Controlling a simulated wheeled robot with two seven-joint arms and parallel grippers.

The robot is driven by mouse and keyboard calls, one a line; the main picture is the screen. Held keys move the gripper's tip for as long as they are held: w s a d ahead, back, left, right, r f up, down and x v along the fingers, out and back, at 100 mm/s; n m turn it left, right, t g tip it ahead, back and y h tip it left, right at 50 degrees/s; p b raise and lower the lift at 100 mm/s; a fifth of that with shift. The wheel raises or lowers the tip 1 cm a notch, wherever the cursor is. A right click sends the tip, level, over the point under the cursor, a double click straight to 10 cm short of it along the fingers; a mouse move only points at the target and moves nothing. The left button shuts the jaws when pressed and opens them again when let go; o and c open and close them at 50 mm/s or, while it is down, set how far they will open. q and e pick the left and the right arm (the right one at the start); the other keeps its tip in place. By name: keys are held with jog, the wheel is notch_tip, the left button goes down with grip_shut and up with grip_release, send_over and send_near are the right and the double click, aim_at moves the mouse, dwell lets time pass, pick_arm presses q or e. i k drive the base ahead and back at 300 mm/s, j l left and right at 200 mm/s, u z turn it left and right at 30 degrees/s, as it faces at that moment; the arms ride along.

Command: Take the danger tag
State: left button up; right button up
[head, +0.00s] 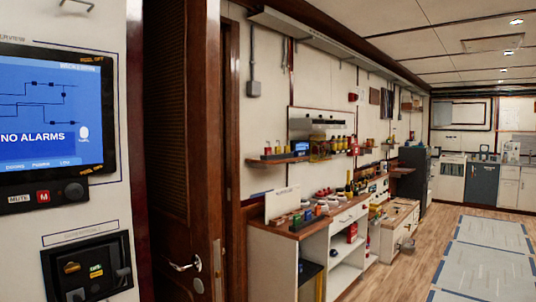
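I cannot pick out a danger tag for certain. Several small red, yellow, green and blue items (307,215) stand on the near end of a wooden-topped white counter (283,266) in the middle of the view. A white sign or card (282,203) stands upright at its left end, its print too small to read. More small coloured items lie further along the counter and on the wall shelf (288,158) above. Any tag among them is too small to tell. Neither of my grippers is in view.
A panel with a lit screen (50,115) reading "NO ALARMS" stands close on the left, with a red button (43,196) below. A dark wooden door (172,215) with a lever handle (185,265) is beside it. The wooden floor (400,272) and grey mats (484,262) at right are clear.

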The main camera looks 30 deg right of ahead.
aim_at(268, 150)
jog(key=i+l, duration=0.2)
jog(key=l, duration=0.25)
jog(key=i+l, duration=0.2)
jog(key=l, duration=0.2)
jog(key=i+l+u, duration=0.1)
jog(key=i+l, duration=0.15)
jog(key=l, duration=0.2)
jog(key=i+l, duration=0.15)
jog(key=l, duration=0.3)
jog(key=i+l, duration=0.2)
jog(key=l, duration=0.25)
jog(key=i+l+u, duration=0.1)
jog(key=l, duration=0.35)
jog(key=i+l, duration=0.3)
jog(key=l, duration=0.15)
jog(key=i+l, duration=0.15)
jog(key=l, duration=0.3)
jog(key=i+u, duration=0.05)
